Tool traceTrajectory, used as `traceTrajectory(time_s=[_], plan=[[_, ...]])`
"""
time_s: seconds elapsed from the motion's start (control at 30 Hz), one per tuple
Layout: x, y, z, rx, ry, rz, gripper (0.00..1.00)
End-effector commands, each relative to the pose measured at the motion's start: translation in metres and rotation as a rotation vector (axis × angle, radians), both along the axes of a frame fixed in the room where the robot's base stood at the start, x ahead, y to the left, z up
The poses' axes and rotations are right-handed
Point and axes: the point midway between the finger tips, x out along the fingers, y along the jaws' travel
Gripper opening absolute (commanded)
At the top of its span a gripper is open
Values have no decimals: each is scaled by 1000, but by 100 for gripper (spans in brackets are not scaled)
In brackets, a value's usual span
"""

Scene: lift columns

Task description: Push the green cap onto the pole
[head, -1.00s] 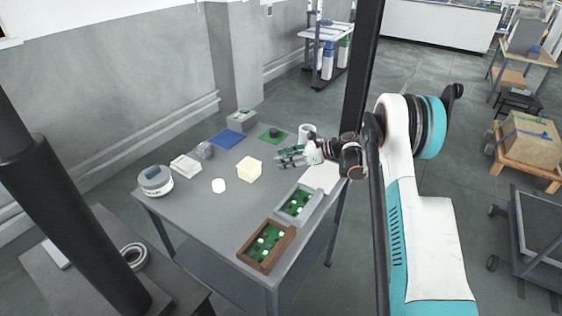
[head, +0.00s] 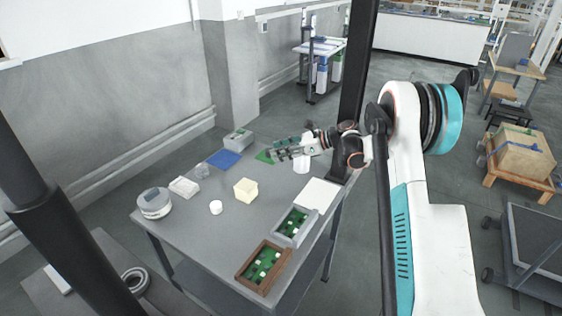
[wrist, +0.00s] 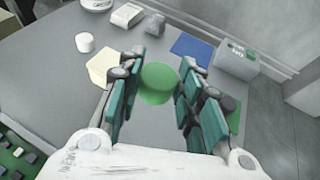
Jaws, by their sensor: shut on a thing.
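A green round cap (wrist: 158,83) sits between the teal finger pads of my gripper (wrist: 157,78) in the wrist view. The gripper is shut on it. In the head view my gripper (head: 280,152) is over the far part of the grey table, in front of a green mat (head: 264,156). The cap cannot be made out there, as the fingers cover that spot. A short white cylinder (head: 216,207) stands on the table, and it also shows in the wrist view (wrist: 84,42). I cannot tell which thing is the pole.
A cream block (head: 246,190), a blue mat (head: 224,159), a grey box (head: 238,139) and a round canister (head: 154,203) are on the table. A brown tray (head: 244,274) and a grey tray (head: 281,235) are near the front right.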

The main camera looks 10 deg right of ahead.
Motion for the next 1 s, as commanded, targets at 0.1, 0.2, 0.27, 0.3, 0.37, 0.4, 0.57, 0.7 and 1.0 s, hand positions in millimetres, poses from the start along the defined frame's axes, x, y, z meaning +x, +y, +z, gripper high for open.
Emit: traceTrajectory(time_s=[0.1, 0.2, 0.27, 0.3, 0.37, 0.4, 0.57, 0.7, 1.0], plan=[[0, 0, 29, 0, 0, 0, 17], [0, 0, 45, 0, 0, 0, 17], [0, 0, 53, 0, 0, 0, 17], [0, 0, 57, 0, 0, 0, 17], [0, 0, 62, 0, 0, 0, 17], [0, 0, 65, 0, 0, 0, 17], [0, 0, 75, 0, 0, 0, 17], [0, 0, 85, 0, 0, 0, 17], [0, 0, 102, 0, 0, 0, 17]])
